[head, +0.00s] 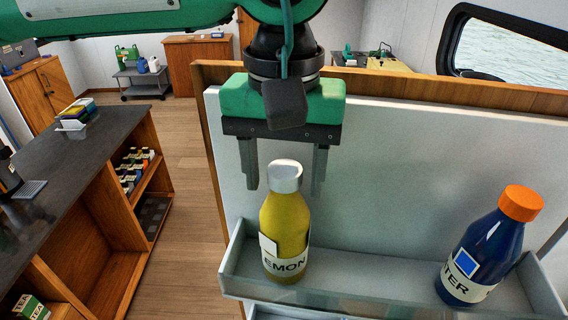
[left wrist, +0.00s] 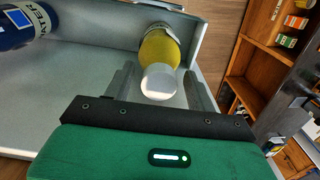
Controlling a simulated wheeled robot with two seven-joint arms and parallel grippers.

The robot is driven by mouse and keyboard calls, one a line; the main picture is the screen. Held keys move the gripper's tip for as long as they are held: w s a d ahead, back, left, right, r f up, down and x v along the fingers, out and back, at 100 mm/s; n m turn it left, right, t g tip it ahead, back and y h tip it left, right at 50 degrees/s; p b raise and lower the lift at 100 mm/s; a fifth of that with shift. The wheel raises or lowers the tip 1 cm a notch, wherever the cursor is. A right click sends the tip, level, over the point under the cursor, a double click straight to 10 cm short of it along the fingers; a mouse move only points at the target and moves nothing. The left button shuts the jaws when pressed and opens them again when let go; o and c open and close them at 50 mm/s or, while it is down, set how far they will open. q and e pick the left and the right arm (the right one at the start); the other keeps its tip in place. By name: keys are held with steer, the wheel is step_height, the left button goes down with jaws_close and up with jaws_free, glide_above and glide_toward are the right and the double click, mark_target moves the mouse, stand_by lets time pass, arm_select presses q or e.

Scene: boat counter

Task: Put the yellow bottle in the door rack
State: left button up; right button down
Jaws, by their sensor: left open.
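My left gripper (head: 282,188) is open just above and behind the bottle, pointing down. In the left wrist view the fingers (left wrist: 158,88) lie either side of the silver cap, with gaps visible and no grip on it. A blue bottle (head: 485,250) with an orange cap stands at the rack's right end. My right gripper is not in view.
The white door panel (head: 400,180) rises behind the rack. A dark counter (head: 70,150) with wooden shelves stands at the left. The rack is clear between the two bottles. Wooden floor (head: 190,190) lies between counter and door.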

arm_select(q)
steer(key=shift+r, duration=0.3)
step_height(320, 180, up, 12)
steer(key=b, duration=0.3)
steer(key=shift+f, duration=0.2)
